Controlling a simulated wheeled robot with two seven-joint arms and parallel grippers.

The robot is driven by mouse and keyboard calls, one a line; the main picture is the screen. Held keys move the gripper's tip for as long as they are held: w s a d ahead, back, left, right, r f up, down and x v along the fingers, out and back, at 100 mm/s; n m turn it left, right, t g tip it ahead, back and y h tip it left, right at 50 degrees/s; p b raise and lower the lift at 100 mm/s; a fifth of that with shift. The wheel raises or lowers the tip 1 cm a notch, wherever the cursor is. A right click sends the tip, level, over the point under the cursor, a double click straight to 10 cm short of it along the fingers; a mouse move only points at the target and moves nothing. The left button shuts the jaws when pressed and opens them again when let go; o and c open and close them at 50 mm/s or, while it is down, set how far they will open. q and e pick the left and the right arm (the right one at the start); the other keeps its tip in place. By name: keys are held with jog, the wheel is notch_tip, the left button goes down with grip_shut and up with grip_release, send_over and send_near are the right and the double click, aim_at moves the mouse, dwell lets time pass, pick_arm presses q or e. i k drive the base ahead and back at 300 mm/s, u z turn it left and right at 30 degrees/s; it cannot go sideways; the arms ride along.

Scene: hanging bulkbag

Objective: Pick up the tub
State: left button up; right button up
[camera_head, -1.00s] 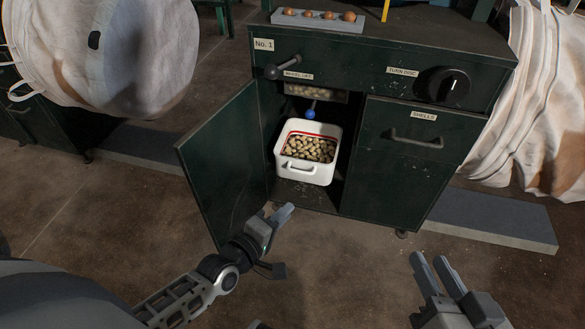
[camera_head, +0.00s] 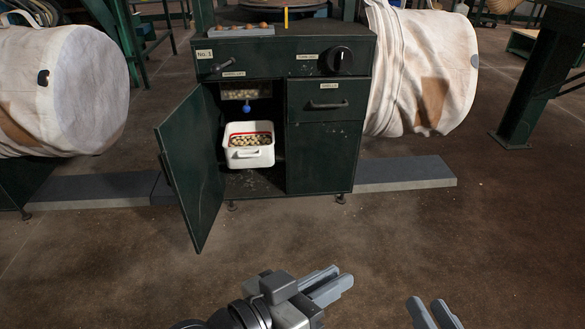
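The tub (camera_head: 249,154) is white, with a red line around its inside and a load of nut-like pieces. It stands on the floor of the open green cabinet, with its handle facing me. My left gripper (camera_head: 342,279) is in the lower middle, well in front of the cabinet. Its two fingers show a little apart, with nothing between them. My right gripper (camera_head: 430,306) is at the bottom edge, further right, with its fingers apart and empty. Neither gripper touches the tub.
The cabinet door (camera_head: 190,170) stands swung open on the left. A blue ball (camera_head: 247,107) hangs above the tub. A closed drawer (camera_head: 326,101) is at the right. Large pale bags (camera_head: 70,85) hang on both sides. Low grey slabs (camera_head: 405,171) lie beside the cabinet. The floor ahead is clear.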

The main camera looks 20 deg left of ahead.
aim_at(246, 144)
jog(key=z, duration=0.9)
jog(key=i, duration=0.55)
jog(key=u, duration=1.1)
jog(key=i, duration=1.3)
jog(key=u, duration=1.25)
